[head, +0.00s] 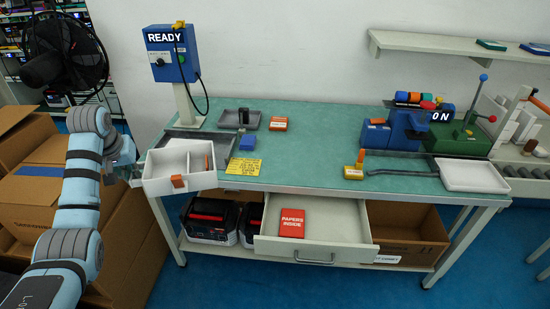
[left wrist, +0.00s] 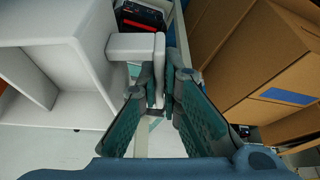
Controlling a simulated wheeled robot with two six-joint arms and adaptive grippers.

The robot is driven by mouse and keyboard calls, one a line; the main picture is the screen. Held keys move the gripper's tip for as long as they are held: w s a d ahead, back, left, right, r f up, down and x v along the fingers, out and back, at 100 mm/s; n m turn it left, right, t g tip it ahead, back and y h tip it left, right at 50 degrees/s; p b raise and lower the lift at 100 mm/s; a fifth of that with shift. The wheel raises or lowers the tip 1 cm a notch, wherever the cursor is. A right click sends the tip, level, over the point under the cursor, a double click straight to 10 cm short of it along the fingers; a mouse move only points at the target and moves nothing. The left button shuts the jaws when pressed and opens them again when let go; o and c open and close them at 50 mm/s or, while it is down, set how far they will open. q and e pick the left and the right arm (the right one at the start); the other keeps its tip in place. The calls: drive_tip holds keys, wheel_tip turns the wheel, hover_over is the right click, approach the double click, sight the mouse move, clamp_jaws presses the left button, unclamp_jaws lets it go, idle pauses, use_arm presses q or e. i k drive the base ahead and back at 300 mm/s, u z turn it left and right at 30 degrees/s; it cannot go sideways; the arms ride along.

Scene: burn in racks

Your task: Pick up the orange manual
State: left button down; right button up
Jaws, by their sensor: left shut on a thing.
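A flat orange-red item labelled "PAPERS INSIDE" (head: 291,223) lies in the open drawer under the bench. A smaller orange item (head: 278,124) lies on the bench top near the back; its label is too small to read. I cannot tell which is the manual. My left gripper (head: 136,173) is at the bench's left end, away from both. It is shut on the white handle (left wrist: 159,60) of a white divided tray (head: 161,185), which also shows in the left wrist view (left wrist: 85,60). My right gripper is not in view.
The tray overhangs the bench's left front corner. Cardboard boxes (head: 40,200) stand close on the left. The green bench top (head: 310,160) is clear in the middle. The open white drawer (head: 345,255) juts out in front. A blue READY box (head: 172,55) stands at the back left.

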sight(277, 124)
drive_tip(key=u, duration=0.05)
drive_tip(key=i, duration=1.1)
drive_tip(key=z, duration=0.95)
